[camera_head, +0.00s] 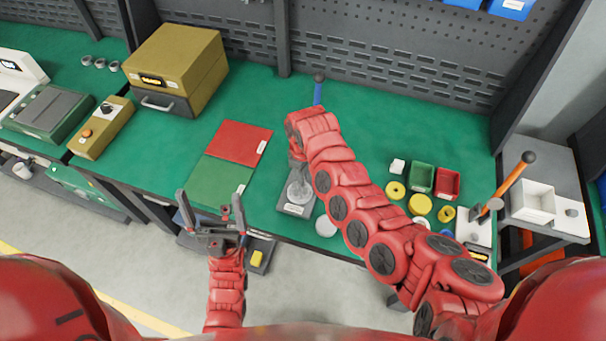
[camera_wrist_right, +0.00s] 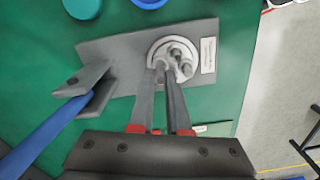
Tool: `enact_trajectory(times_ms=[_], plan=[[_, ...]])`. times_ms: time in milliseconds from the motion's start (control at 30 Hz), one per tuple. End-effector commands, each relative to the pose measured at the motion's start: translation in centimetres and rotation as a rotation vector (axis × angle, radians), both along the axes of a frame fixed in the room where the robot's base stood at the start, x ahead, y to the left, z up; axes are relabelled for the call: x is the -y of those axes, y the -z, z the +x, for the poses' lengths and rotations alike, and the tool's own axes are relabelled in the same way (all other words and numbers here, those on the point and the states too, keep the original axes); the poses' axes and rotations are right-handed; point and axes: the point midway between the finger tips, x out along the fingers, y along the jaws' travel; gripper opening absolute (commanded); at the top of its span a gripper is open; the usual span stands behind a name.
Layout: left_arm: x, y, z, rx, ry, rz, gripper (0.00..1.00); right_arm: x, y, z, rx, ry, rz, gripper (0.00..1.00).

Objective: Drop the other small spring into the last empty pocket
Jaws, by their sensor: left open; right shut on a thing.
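The round pale holder with pockets (camera_wrist_right: 186,46) sits on a grey fixture plate (camera_wrist_right: 110,52) in the right wrist view. Several dark round ends show in it; I cannot tell which are springs or empty pockets. My right gripper (camera_wrist_right: 166,72) reaches over the holder, its fingertips at its near side. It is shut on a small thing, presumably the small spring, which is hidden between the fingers. In the head view the fixture plate (camera_head: 296,209) is below my right wrist. My left gripper (camera_head: 212,217) is open and empty in front of the table edge.
The fixture's blue lever (camera_wrist_right: 45,130) stands left of my right gripper. Red (camera_head: 238,140) and green (camera_head: 221,181) mats lie left of the fixture. A green bin (camera_head: 421,177), red bin (camera_head: 447,184) and yellow rings (camera_head: 396,190) lie to the right. A silver disc (camera_head: 326,226) lies close by.

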Motion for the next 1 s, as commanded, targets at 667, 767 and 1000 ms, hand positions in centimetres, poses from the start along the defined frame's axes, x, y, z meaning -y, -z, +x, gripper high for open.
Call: enact_trajectory(times_ms=[667,767,1000], plan=[[0.01,0.30,0.00,0.000,0.000,0.000,1.00,0.00,0.73,0.00,0.000,0.000,0.000,0.00],[0.00,0.34,-0.01,0.000,0.000,0.000,1.00,0.00,0.84,0.00,0.000,0.000,0.000,0.00],[-0.01,0.33,0.01,0.000,0.000,0.000,1.00,0.00,0.81,-0.01,0.000,0.000,0.000,0.27]])
